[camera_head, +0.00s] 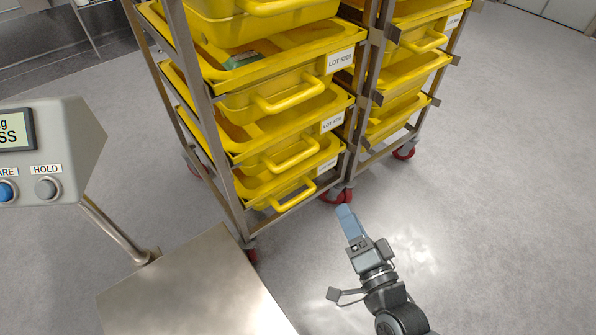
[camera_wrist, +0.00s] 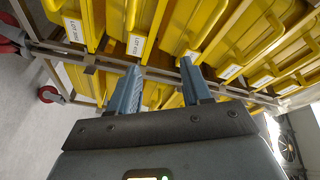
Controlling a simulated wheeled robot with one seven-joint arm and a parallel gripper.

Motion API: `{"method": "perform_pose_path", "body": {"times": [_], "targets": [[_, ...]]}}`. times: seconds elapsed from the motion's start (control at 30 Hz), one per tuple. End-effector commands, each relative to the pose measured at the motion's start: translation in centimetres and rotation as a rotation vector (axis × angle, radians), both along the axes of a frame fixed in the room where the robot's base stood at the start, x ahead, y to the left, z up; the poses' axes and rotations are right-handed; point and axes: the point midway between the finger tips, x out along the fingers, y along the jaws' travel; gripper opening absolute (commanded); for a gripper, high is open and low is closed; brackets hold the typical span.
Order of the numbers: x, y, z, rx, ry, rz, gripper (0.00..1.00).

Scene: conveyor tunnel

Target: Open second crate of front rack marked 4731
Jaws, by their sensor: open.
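The front rack (camera_head: 213,125) is a steel frame holding a stack of yellow crates with looped front handles and white lot labels. The top label in the head view reads like LOT 5208; the label (camera_head: 333,120) below it is too small to read surely, so I cannot tell which crate is 4731. One crate (camera_head: 285,95) has its handle just left of the upper label. The crates also show in the wrist view (camera_wrist: 195,25), tilted. My gripper (camera_head: 345,212) is open and empty, low in front of the rack's right post, apart from every handle. Its two fingers (camera_wrist: 160,72) point toward the crates.
A second rack (camera_head: 410,75) of yellow crates stands right behind the front one. Red casters (camera_head: 335,195) are at floor level. A steel scale platform (camera_head: 195,290) and its display box (camera_head: 45,150) fill the left foreground. The floor on the right is clear.

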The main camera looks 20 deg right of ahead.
Motion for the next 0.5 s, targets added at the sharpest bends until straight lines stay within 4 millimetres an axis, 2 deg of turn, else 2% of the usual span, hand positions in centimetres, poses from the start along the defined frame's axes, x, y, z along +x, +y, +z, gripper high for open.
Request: {"method": "perform_pose_path", "body": {"times": [0.03, 0.2, 0.4, 0.5], "targets": [[2.1, 0.2, -2.0, 0.051, -0.021, -0.002, 0.48], [8.0, 0.9, -5.0, 0.24, -0.075, -0.01, 0.48], [13.9, 1.9, -7.0, 0.434, -0.129, -0.015, 0.48], [15.8, 2.2, -7.3, 0.498, -0.147, -0.016, 0.48]]}}
